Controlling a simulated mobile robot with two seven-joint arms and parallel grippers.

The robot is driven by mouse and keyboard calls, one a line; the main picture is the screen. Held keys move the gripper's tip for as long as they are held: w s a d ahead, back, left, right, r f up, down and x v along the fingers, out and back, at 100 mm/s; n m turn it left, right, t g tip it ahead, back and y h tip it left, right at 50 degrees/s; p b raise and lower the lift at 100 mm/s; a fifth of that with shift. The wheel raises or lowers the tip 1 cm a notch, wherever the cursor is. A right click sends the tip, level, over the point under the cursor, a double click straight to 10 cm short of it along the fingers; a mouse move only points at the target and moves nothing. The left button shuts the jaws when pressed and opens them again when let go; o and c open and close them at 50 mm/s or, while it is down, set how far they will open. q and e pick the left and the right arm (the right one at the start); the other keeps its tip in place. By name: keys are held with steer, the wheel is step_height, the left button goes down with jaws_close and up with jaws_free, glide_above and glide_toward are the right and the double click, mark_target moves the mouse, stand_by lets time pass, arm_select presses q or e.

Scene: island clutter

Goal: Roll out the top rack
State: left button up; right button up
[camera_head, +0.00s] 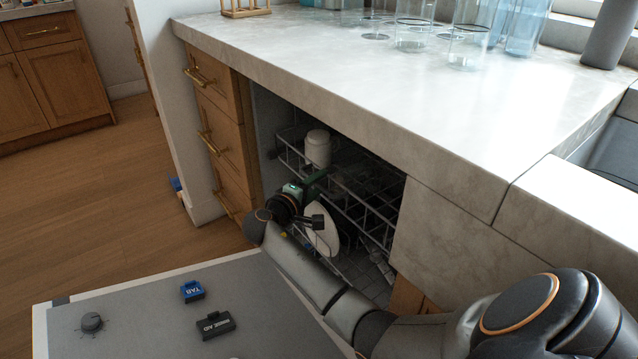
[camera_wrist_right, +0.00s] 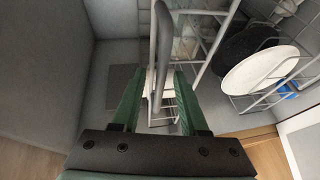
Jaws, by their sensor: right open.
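The top rack (camera_head: 352,208) is a grey wire basket inside the open dishwasher under the counter, and a white cup (camera_head: 317,148) stands in it. My right gripper (camera_head: 308,188) is at the rack's front left in the head view, partly hidden by its own wrist. In the right wrist view its green fingers (camera_wrist_right: 155,100) are apart. A grey wire bar (camera_wrist_right: 162,45), seemingly part of the rack, shows in the gap between them. I cannot tell whether a finger touches it. My left gripper is not in view.
The dishwasher door (camera_head: 140,290) lies open below my right arm. A white plate (camera_head: 322,228) stands in the lower rack, beneath the top one. The stone countertop (camera_head: 330,60) overhangs the opening and has several glasses (camera_head: 415,25) at its back. Wooden drawers (camera_head: 215,125) adjoin on the left.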

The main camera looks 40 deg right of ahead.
jaws_close()
stand_by(1.4)
